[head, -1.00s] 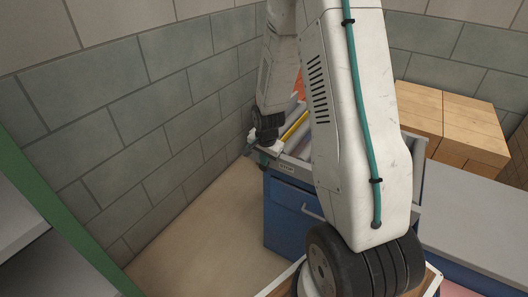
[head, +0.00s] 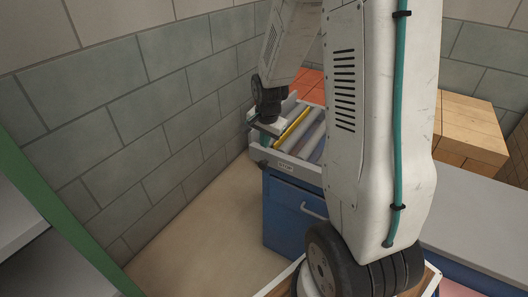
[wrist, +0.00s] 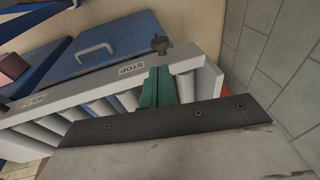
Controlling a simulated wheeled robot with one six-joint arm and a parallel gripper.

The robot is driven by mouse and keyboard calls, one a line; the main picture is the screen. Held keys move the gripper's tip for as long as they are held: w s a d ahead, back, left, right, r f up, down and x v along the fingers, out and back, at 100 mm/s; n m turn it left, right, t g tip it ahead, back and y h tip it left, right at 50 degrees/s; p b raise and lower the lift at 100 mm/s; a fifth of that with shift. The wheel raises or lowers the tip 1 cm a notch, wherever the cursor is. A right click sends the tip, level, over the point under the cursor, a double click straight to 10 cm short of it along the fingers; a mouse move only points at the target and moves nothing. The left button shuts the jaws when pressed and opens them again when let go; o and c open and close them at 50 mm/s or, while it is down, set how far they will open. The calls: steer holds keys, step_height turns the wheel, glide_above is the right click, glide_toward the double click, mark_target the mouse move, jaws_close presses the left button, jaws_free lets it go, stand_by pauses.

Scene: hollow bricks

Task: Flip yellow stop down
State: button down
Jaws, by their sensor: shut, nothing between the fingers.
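The yellow stop (head: 293,130) shows in the head view as a yellow bar lying across the roller track, beside the grey rollers. Whether it stands raised or lies flat I cannot tell. In the wrist view it is not visible, and the dark plate of my gripper covers part of the track. My gripper (head: 266,140) is at the left end of the track, left of the yellow bar. Its teal fingers (wrist: 157,87) are shut and empty, close to the end rail by the STOP label (wrist: 131,69). Contact cannot be made out.
A dark knob (wrist: 160,44) sticks out of the track's front rail (wrist: 200,60). The blue cabinet (head: 290,215) with a handle stands below. A block wall (head: 150,100) is close on the left. Orange bricks (head: 312,84) and wooden blocks (head: 465,125) are behind.

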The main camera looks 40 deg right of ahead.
steer(key=shift+v, duration=2.2)
steer(key=s+a+r+n, duration=0.7)
steer(key=s+a+r, duration=0.1)
steer(key=s, duration=0.3)
steer(key=s+a+r+n+g+y, duration=0.1)
steer(key=s+a+r+n, duration=0.6)
steer(key=s, duration=0.5)
steer(key=shift+s+a+r, duration=0.35)
steer(key=shift+a+r, duration=0.2)
steer(key=shift+a, duration=0.3)
